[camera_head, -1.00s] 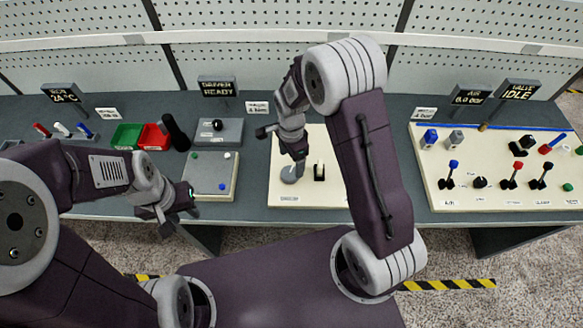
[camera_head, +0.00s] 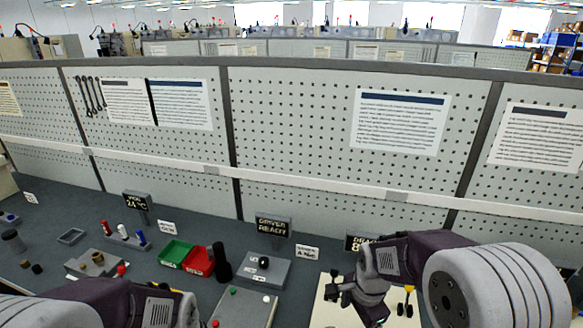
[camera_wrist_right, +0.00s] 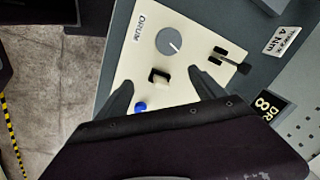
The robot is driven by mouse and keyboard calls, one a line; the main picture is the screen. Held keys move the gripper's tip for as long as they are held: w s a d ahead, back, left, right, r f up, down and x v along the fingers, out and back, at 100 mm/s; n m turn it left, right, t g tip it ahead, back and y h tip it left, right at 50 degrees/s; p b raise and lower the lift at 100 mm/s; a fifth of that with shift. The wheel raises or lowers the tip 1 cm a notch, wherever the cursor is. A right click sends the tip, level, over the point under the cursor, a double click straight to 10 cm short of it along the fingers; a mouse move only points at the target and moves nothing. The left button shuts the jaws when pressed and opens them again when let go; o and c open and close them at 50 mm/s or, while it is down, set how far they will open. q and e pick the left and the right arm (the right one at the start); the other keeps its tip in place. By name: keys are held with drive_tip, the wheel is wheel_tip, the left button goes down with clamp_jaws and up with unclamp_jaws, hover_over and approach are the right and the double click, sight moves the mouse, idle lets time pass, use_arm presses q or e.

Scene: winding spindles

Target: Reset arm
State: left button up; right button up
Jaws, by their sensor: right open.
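My right gripper (camera_head: 336,285) is low and right of centre in the head view, above a cream panel (camera_head: 325,313). In the right wrist view its two dark fingers are spread apart, with nothing held between them (camera_wrist_right: 165,80). Beyond them the cream panel labelled DRUM (camera_wrist_right: 150,50) carries a grey round knob (camera_wrist_right: 169,42), a black and cream switch (camera_wrist_right: 159,77), a blue knob (camera_wrist_right: 140,107) and a black lever (camera_wrist_right: 232,61). My left arm (camera_head: 130,304) enters at the bottom left of the head view. Its gripper is not seen.
A green bin (camera_head: 175,253) and red bin (camera_head: 199,262) stand beside a black cylinder (camera_head: 221,263). A grey box with a black knob (camera_head: 265,268) is right of them. A pegboard wall (camera_head: 300,140) closes the bench's back.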

drive_tip(key=s+d+f+n, duration=0.1)
drive_tip(key=s+f+n, duration=0.1)
drive_tip(key=s+n, duration=0.7)
drive_tip(key=n, duration=0.4)
drive_tip(key=shift+s+d+f+n, duration=0.15)
drive_tip(key=shift+s+d+n, duration=0.05)
drive_tip(key=shift+s+n, duration=0.2)
